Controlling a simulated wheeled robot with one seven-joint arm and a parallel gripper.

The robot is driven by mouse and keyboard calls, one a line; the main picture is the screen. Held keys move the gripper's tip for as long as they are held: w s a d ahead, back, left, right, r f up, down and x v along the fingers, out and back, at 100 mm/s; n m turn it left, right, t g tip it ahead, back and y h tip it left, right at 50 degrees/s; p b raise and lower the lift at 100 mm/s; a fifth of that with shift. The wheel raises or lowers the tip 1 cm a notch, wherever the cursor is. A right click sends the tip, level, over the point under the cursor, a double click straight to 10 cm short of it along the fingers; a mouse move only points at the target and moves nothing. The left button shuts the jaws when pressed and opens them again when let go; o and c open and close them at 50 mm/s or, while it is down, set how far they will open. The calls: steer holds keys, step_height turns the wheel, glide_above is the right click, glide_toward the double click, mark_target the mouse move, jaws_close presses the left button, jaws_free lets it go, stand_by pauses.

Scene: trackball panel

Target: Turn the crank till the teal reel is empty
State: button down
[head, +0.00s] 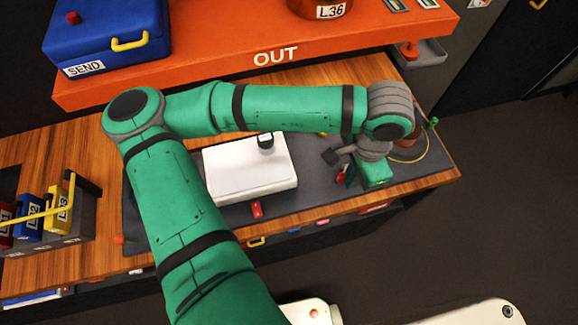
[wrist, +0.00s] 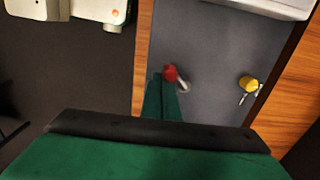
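My gripper (head: 372,172) is at the right part of the dark panel, pointing down; its fingers are hard to make out. A red knob (head: 342,173) shows just left of it. In the wrist view a red knob (wrist: 170,73) on a short bent metal piece, perhaps the crank, lies just beyond the narrow green tip (wrist: 162,102) of my gripper. I cannot tell whether they touch. A terracotta round part (head: 405,150) with a thin yellow line beside it is partly hidden behind my arm. I cannot make out a teal reel.
A white box (head: 250,178) with a black knob stands on the dark panel (head: 305,200). A yellow knob (wrist: 248,83) stands right of the red one in the wrist view. An orange shelf (head: 215,70) marked OUT runs behind. Coloured levers (head: 45,215) are at left.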

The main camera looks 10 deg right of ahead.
mark_target(340, 174)
steer(key=shift+a, duration=0.4)
steer(key=shift+a, duration=0.15)
steer(key=shift+w, duration=0.1)
steer(key=shift+w+a, duration=0.1)
steer(key=shift+a, duration=0.05)
steer(key=shift+w+a, duration=0.15)
steer(key=shift+a, duration=0.05)
steer(key=shift+w+a, duration=0.2)
steer(key=shift+a, duration=0.1)
steer(key=shift+w+a, duration=0.15)
steer(key=shift+w+a, duration=0.15)
